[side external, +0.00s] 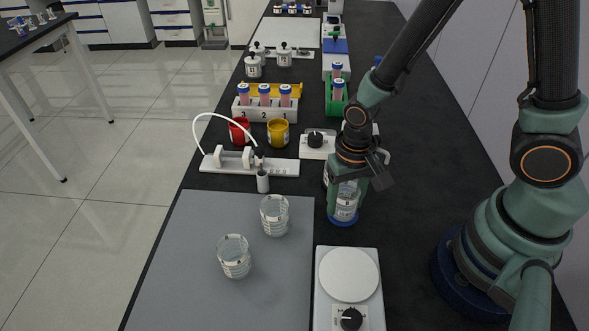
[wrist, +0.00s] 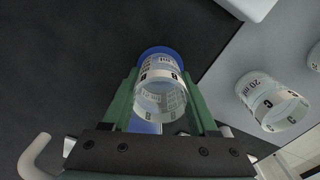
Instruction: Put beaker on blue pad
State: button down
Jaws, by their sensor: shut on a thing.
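A clear beaker (side external: 345,208) with white marking bands is upright between the green fingers of my gripper (side external: 346,192). In the wrist view the same beaker (wrist: 160,92) sits between both fingers of my gripper (wrist: 163,100), which is shut on it. The round blue pad (side external: 343,222) lies on the black bench directly under the beaker. The pad's far rim (wrist: 158,50) shows past the beaker in the wrist view. The beaker hides most of the pad. I cannot tell whether its base touches the pad or hangs slightly above it.
Two other clear beakers (side external: 274,215) (side external: 234,257) stand on the grey mat (side external: 205,220) to the left. A white hotplate (side external: 349,275) is close in front of the pad. A white tubing stand (side external: 250,167), red and yellow cups and tube racks are behind.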

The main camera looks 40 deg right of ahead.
jog(key=shift+c, duration=0.9)
grip_release()
jog(key=shift+f, duration=0.1)
notch_tip(320, 180, up, 12)
jog(key=shift+r, duration=0.2)
jog(key=w+d+r+n+t, duration=0.2)
jog(key=d+r+n+t, duration=0.2)
jog(key=d+r, duration=0.4)
notch_tip(320, 180, up, 3)
jog(key=shift+r+n+t, duration=0.2)
jog(key=shift+n+t, duration=0.1)
jog(key=shift+t, duration=0.5)
